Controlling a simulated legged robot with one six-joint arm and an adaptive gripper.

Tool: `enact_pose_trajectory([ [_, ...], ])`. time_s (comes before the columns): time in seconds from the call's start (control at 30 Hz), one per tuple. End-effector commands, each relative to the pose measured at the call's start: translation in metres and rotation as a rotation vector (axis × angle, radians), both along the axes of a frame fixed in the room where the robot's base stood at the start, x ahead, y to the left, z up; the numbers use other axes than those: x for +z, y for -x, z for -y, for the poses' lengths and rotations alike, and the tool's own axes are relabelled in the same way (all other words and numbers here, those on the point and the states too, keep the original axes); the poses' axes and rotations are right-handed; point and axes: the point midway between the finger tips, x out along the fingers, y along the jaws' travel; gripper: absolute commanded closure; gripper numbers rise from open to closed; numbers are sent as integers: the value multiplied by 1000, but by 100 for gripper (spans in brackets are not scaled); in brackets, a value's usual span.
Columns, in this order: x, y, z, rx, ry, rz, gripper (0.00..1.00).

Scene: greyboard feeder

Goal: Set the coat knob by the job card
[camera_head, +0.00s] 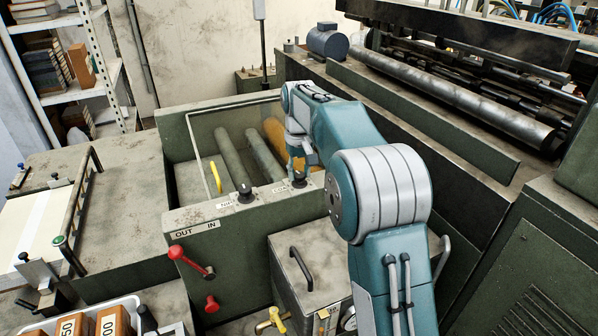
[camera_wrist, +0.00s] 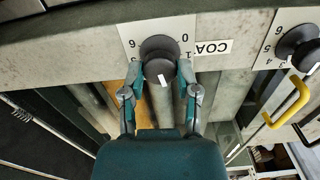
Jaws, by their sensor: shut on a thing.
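The coat knob (camera_wrist: 160,64) is black and round with a white pointer line, on a pale dial plate beside a label reading "COA". Its pointer faces down in the wrist view, away from the visible 0, 1 and 6; the numbers on that side are hidden. My gripper (camera_wrist: 160,76) is shut on the knob, one finger on each side. In the head view my gripper (camera_head: 301,168) is at the panel's top edge over the coat knob (camera_head: 299,181), which it partly covers. I cannot make out a job card in either view.
A second black knob (camera_head: 244,193) with the label NIP stands to the left, also in the wrist view (camera_wrist: 297,42). A yellow handle (camera_head: 216,177) rises behind it. A red lever (camera_head: 190,261) sticks out below the OUT/IN label. Rollers (camera_head: 265,153) lie behind the panel.

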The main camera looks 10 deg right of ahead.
Motion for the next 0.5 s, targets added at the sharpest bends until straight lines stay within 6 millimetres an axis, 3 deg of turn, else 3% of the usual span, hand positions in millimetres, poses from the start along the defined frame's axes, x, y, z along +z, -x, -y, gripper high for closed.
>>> enact_pose_trajectory([
  [0.5,-4,1,-1,-188,-1,-9,100],
])
